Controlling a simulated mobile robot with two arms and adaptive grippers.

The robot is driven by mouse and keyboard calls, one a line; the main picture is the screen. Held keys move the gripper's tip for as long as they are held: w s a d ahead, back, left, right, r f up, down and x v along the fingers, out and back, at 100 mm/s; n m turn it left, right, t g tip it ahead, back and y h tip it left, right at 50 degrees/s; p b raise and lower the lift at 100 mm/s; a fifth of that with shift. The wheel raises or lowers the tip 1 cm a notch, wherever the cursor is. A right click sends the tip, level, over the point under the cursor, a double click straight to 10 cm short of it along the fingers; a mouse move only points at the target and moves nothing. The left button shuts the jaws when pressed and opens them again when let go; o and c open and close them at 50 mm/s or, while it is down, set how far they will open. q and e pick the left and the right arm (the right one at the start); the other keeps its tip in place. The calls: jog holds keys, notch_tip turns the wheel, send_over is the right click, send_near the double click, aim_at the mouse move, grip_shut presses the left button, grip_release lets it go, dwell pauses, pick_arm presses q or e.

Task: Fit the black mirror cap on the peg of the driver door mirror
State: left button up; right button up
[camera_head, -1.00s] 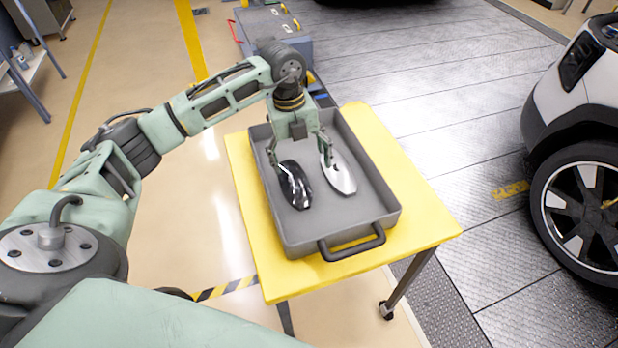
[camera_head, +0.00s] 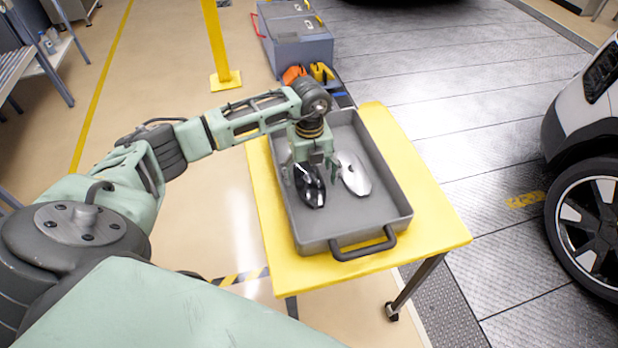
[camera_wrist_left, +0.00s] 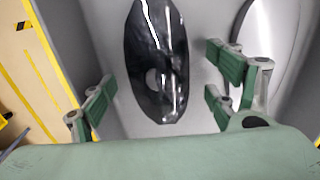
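The black mirror cap (camera_head: 309,185) lies in the grey tray (camera_head: 377,224), a glossy oval shell. It also shows in the left wrist view (camera_wrist_left: 158,65), between the open fingers and just ahead of them, with a gap on each side. My left gripper (camera_head: 312,165) is open over the tray, pointing down at the black cap. In the wrist view its fingers (camera_wrist_left: 158,90) stand apart. A silver-white cap (camera_head: 353,174) lies to the right of the black one, close to the right finger. The driver door mirror and its peg are not in view. My right gripper is not in view.
The tray, with a dark handle (camera_head: 364,245), stands on a yellow table (camera_head: 432,222). A white car (camera_head: 585,120) with a large wheel is at the right. A grey toolbox (camera_head: 292,38) and a yellow post (camera_head: 217,45) stand beyond the table.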

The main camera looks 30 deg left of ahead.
pick_arm(q)
jog(key=c, duration=1.2)
jog(key=shift+r, duration=0.1)
